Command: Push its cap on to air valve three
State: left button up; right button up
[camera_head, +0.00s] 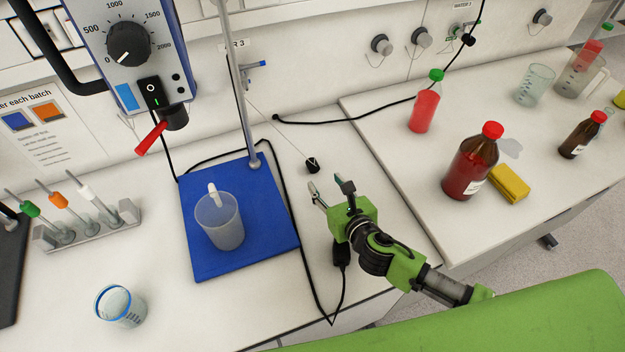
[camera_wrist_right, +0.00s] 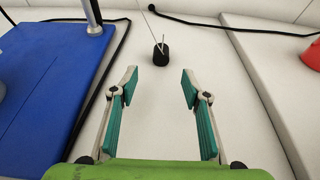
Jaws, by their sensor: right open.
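My left gripper is not in view.
A blue stirrer stand base (camera_head: 205,262) with a beaker (camera_head: 225,236) and upright rod (camera_head: 240,100) is left of my gripper. Black cables cross the bench. A red-filled bottle (camera_head: 471,165) and a yellow sponge (camera_head: 509,183) stand right. Other capped valves (camera_head: 382,45) line the wall.

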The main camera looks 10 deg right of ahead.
aim_at(315, 169)
jog(key=shift+w+f+b, duration=0.3)
jog(key=shift+w+b, duration=0.15)
jog(key=shift+w, duration=0.05)
jog(key=b+x, duration=0.2)
jog(key=x, duration=0.4)
jog(key=shift+b+x, duration=0.3)
jog(key=shift+x, duration=0.5)
jog(key=shift+r, duration=0.1)
jog(key=shift+c, duration=0.4)
